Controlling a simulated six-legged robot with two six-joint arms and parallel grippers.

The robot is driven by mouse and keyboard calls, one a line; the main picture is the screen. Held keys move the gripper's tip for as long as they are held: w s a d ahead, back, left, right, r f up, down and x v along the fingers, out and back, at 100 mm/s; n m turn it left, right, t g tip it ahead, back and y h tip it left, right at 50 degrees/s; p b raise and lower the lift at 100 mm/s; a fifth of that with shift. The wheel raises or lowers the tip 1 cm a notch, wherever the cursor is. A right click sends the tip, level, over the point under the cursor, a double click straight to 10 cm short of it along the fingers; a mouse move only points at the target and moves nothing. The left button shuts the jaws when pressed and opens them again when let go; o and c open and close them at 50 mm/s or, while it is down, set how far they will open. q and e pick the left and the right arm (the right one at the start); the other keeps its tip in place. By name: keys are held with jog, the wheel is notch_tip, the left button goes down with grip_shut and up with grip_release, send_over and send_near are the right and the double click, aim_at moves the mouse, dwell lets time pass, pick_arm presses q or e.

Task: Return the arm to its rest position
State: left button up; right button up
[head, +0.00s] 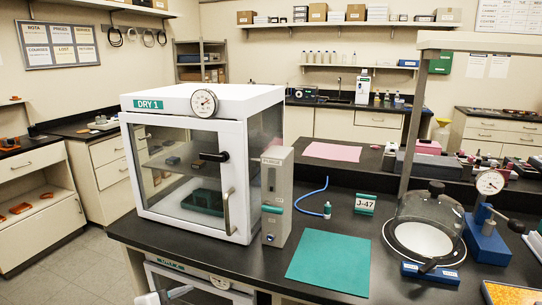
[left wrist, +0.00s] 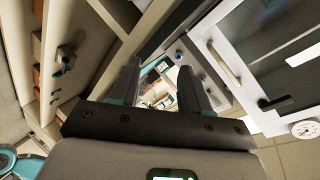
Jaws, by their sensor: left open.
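My left gripper (left wrist: 160,88) shows in the left wrist view with its two dark fingers apart. No object is held between them; the room shows through the gap. In the head view no gripper is clearly seen; a small pale and teal part at the bottom left edge is too cut off to identify. My right gripper is in neither view.
The white dry cabinet (head: 183,103) stands shut on the black bench; its door (left wrist: 215,35) fills the right of the left wrist view. A teal mat (head: 331,263), a bell jar (head: 428,222) and a blue gauge stand (head: 487,240) stand to its right. Floor (head: 85,270) is clear at left.

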pick_arm(q)
jog(key=s+d+f+n+g, duration=0.2)
jog(key=s+f+n, duration=0.1)
jog(key=f, duration=0.4)
jog(key=s+d+f+n+g, duration=0.1)
jog(key=s+d+f+n, duration=0.15)
jog(key=f, duration=0.45)
jog(key=s+d+f+n+g+y, duration=0.1)
jog(key=s+f+n+g, duration=0.3)
jog(key=s+f+n, duration=0.3)
jog(key=s+d+f+n+g+y+p, duration=0.1)
jog(key=s+f+n+g, duration=0.3)
jog(key=s, duration=1.1)
notch_tip(320, 180, down, 4)
jog(key=n+y, duration=0.1)
jog(key=n, duration=0.2)
jog(key=shift+s+d+f, duration=0.25)
jog(key=shift+d, duration=0.15)
jog(key=shift+c, duration=0.3)
